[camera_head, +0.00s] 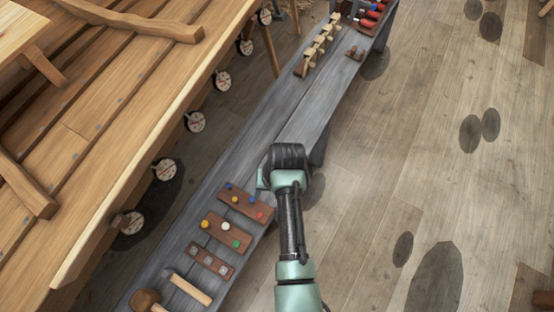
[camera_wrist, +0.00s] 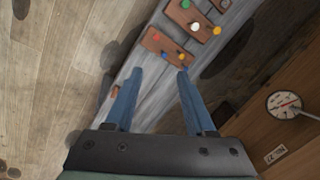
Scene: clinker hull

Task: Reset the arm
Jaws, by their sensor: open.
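My gripper (camera_wrist: 159,73) shows in the wrist view as two blue fingers, spread apart with nothing between them. The fingers point toward the grey bench (camera_head: 190,215), near one end of a brown block with red, yellow and blue pegs (camera_head: 246,202). That block also shows in the wrist view (camera_wrist: 152,43), just beyond the fingertips. In the head view my arm (camera_head: 291,225) reaches up from the bottom, and its dark wrist (camera_head: 285,158) is over the bench's right edge. The fingers are mostly hidden there. I cannot tell their exact height above the bench.
Beside it lie a block with yellow, white and green pegs (camera_head: 226,231), a smaller brown block (camera_head: 211,262) and mallets (camera_head: 190,288). Wooden clamps (camera_head: 318,48) and red-handled tools (camera_head: 370,15) stand farther along. The planked hull (camera_head: 110,110) borders the left; floor (camera_head: 400,150) is open right.

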